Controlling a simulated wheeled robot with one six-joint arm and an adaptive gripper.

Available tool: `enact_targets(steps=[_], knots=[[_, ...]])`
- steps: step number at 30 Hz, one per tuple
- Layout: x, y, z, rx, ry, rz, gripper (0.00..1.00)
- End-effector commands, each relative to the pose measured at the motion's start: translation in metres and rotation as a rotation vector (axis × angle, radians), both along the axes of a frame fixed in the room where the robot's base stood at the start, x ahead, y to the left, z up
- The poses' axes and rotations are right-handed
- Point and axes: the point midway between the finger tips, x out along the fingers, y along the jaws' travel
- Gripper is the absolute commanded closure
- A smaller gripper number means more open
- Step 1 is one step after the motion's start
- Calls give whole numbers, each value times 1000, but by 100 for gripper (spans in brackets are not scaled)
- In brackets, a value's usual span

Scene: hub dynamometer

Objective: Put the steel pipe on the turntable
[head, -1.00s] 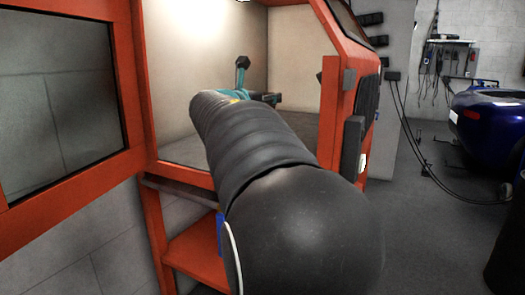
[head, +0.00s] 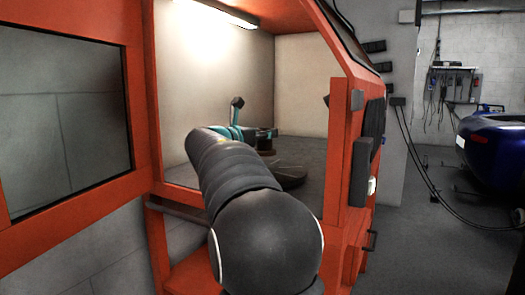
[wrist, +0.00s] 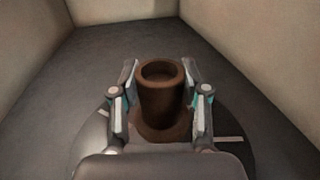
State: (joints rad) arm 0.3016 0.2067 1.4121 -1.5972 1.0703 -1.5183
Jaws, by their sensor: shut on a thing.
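The steel pipe (wrist: 160,97) is a short brown tube with an open top and a wider foot. It stands upright between the fingers of my gripper (wrist: 159,80), which is shut on it. In the head view my gripper (head: 262,134) is inside the orange cabinet, with the pipe's dark lower part (head: 265,151) just below it. The turntable (wrist: 236,155) is a dark round disc with pale marks, under the pipe in the wrist view. It also shows in the head view (head: 292,177), partly behind my arm. I cannot tell whether the pipe's foot touches it.
The orange cabinet frame (head: 334,150) stands close to the right of my arm. Its open door (head: 140,110) is at the left. The grey cabinet floor (wrist: 60,95) around the turntable is clear. A blue car (head: 495,140) is far right.

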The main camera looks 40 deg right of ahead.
Motion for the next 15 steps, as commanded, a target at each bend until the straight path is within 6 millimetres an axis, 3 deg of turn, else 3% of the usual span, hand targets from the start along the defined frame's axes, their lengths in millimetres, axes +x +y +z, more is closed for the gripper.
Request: enact_targets(steps=[5,15], knots=[[6,2,-6,-1,-1,-1,100],[5,2,-43,-2,-1,-1,100]])
